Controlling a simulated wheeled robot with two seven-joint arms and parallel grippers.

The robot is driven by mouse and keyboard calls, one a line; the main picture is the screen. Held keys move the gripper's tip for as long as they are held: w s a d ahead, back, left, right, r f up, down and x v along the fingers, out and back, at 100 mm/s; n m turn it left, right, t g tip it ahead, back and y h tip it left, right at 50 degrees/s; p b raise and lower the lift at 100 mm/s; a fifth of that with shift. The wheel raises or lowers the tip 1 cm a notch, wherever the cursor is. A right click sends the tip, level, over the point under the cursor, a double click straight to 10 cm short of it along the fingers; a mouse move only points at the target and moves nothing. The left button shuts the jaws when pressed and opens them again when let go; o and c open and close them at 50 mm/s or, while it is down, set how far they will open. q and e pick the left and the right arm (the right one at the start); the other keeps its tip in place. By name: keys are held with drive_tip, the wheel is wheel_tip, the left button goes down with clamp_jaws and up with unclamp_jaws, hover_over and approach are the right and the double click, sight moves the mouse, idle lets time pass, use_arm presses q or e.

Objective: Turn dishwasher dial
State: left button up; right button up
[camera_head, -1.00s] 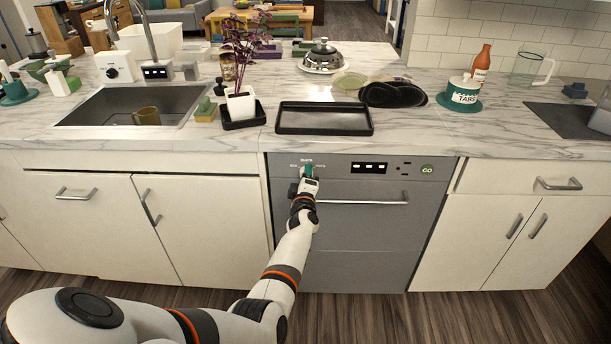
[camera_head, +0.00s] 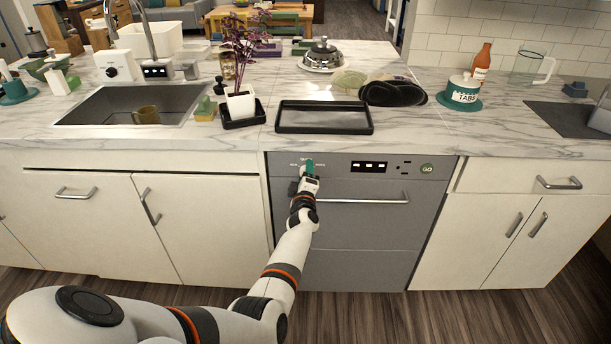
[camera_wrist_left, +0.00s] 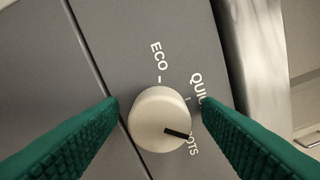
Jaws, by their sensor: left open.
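The dishwasher (camera_head: 370,235) is a grey built-in unit under the marble counter. Its dial (camera_wrist_left: 158,118) is a round cream knob with a dark pointer mark, seen in the left wrist view. The pointer faces lower right, towards the label ending in "OTS"; "ECO" and a partly hidden "QUIC" label lie around the knob. My left gripper (camera_head: 309,168) is at the panel's upper left. In the left wrist view its green ridged fingers (camera_wrist_left: 160,108) are open, one on each side of the dial; I cannot tell whether they touch it. My right gripper is out of view.
The dishwasher's bar handle (camera_head: 362,200) runs just below the panel, close to my left wrist. A black tray (camera_head: 324,117) stands on the counter above.

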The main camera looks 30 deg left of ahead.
use_arm(q)
drive_tip(key=p+v, duration=0.7)
drive_tip(key=v, duration=0.5)
